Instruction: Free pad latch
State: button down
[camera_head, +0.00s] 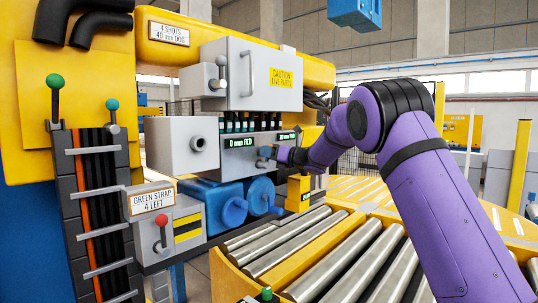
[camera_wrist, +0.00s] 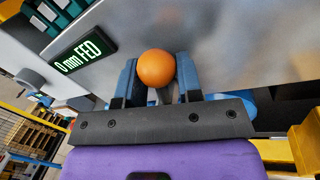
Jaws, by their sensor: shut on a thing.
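My gripper (camera_head: 270,154) reaches in from the right to the front of the grey strapping machine, just right of the display reading 0 mm FED (camera_head: 238,141). In the wrist view my gripper (camera_wrist: 157,75) is shut on an orange ball knob (camera_wrist: 156,68), with one blue finger on each side of it. The same 0 mm FED display (camera_wrist: 85,50) lies up and left of the knob. The knob's stem and mounting are hidden behind the ball and fingers. In the head view my gripper hides the knob. No label names the pad latch.
A grey cabinet (camera_head: 233,75) with a caution label hangs above. Blue cylinders (camera_head: 225,203) and a small yellow block (camera_head: 299,193) sit close below my gripper. A roller conveyor (camera_head: 345,265) runs below. Green-knobbed levers (camera_head: 55,82) and a red-knobbed lever (camera_head: 161,221) stand left.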

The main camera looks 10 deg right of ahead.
jog(key=c, duration=0.8)
grip_release()
jog(key=v, duration=1)
jog(key=shift+s+d, duration=0.25)
jog(key=shift+s, duration=0.1)
jog(key=shift+r, duration=0.1)
